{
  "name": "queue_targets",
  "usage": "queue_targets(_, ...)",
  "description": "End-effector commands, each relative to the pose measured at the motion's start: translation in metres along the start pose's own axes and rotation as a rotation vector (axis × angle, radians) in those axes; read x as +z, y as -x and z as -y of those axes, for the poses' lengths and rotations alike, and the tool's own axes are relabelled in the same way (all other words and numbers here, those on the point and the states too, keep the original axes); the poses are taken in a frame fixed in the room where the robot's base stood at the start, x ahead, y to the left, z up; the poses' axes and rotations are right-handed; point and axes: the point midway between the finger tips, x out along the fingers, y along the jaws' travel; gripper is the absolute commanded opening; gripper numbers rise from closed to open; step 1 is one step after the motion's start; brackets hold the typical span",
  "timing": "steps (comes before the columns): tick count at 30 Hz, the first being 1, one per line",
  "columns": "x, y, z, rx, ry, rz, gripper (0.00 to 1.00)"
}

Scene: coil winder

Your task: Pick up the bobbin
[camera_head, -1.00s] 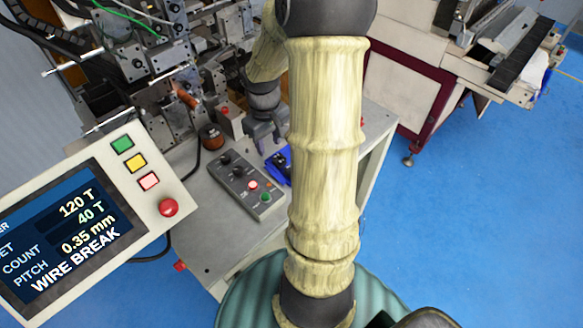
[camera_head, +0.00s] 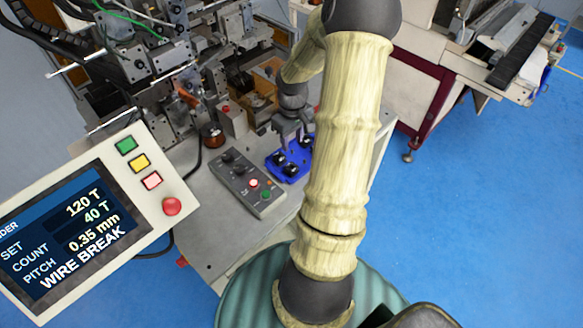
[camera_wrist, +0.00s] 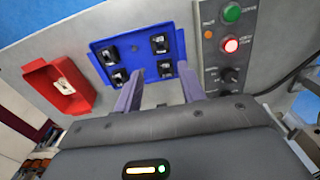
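Several small black parts with white labels, which may be bobbins, sit in a blue tray (camera_head: 271,166) on the grey table. One black part (camera_wrist: 165,69) shows between my fingertips in the wrist view, beyond them; another black part (camera_wrist: 116,78) is to its left. The blue tray also shows in the wrist view (camera_wrist: 137,48). My gripper (camera_head: 290,138) hangs over the back of the tray, pointing down. In the wrist view my gripper (camera_wrist: 160,72) has its two fingers apart with nothing held. Whether the fingertips touch anything cannot be told.
A grey control box (camera_head: 246,183) with knobs and buttons stands left of the tray. A red bin (camera_wrist: 58,92) is beside the tray in the wrist view. A copper-coloured spool (camera_head: 212,136) and the winder (camera_head: 150,60) stand behind. A display panel (camera_head: 75,235) is at front left.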

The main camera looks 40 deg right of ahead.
Motion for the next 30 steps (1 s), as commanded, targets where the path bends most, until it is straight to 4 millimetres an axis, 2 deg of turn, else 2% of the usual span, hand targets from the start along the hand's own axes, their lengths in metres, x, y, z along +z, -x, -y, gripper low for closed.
queue_targets(9,0.001,-0.053,0.002,-0.004,0.002,0.004,0.4)
queue_targets(13,0.0,-0.071,0.001,-0.002,0.002,0.002,0.4)
queue_targets(16,0.0,-0.078,0.001,-0.001,0.0,0.001,0.4)
queue_targets(26,0.0,-0.079,0.0,0.0,0.0,0.0,0.4)
queue_targets(30,0.001,-0.086,0.0,-0.002,0.001,0.003,0.4)
